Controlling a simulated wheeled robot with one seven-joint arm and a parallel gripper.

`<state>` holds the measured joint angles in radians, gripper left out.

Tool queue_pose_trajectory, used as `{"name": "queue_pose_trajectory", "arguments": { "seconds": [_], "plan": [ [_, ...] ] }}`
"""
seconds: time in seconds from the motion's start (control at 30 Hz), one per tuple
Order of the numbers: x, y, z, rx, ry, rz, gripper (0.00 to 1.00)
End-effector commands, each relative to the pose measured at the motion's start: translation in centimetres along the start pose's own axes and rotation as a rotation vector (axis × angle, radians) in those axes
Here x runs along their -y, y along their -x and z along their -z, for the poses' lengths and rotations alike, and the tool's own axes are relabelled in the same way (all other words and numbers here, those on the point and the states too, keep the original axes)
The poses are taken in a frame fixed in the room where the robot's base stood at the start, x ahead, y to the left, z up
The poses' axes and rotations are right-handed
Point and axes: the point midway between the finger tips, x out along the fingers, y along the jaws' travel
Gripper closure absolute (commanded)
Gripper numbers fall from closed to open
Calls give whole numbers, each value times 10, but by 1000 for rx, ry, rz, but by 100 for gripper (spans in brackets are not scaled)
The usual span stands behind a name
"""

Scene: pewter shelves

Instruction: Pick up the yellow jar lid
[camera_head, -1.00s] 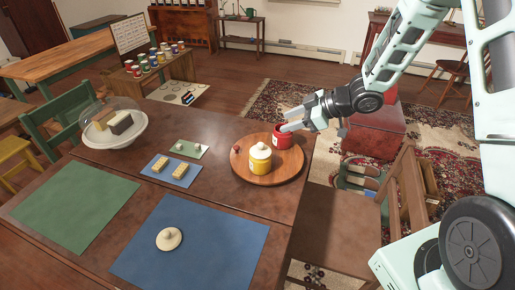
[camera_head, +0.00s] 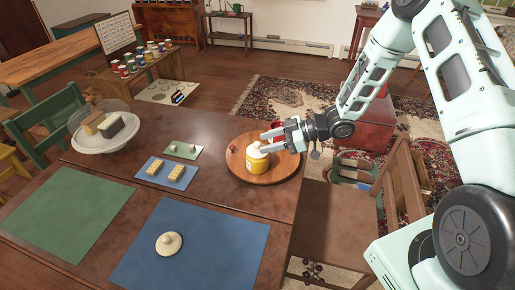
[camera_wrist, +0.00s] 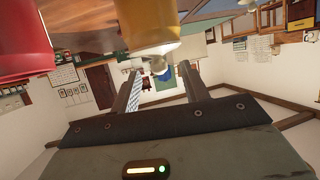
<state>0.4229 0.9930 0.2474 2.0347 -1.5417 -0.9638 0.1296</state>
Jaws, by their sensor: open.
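The yellow jar (camera_head: 257,167) stands on a round wooden board, its cream lid (camera_head: 255,151) with a knob on top. In the wrist view, which is upside down, the yellow jar (camera_wrist: 152,22) hangs at the top and the pale lid (camera_wrist: 150,52) shows under it. My gripper (camera_head: 268,143) reaches in from the right at the height of the lid's knob. In the wrist view my gripper (camera_wrist: 160,76) has its two fingers apart, with the lid's knob seen in the gap between the tips. I cannot tell whether the fingers touch it.
A red jar (camera_wrist: 22,38) stands close beside the yellow one, mostly hidden behind my gripper in the head view. The wooden board (camera_head: 275,176) also holds a small red item (camera_head: 232,148). A loose cream lid (camera_head: 168,243) lies on the blue mat (camera_head: 220,250).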

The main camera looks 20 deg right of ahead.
Motion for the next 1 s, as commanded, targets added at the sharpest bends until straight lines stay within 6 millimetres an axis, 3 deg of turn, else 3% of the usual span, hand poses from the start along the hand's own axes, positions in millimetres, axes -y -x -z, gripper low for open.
{"name": "queue_pose_trajectory", "arguments": {
  "seconds": [0.17,0.5,0.8,0.97,1.0],
  "plan": [
    [0,-11,0,0,-1,-1,55],
    [-1,-55,-1,0,0,0,55],
    [-1,-60,-2,0,0,-1,55],
    [-1,-60,-2,1,0,-1,99],
    [-1,-60,-2,1,0,-1,100]
  ]
}}
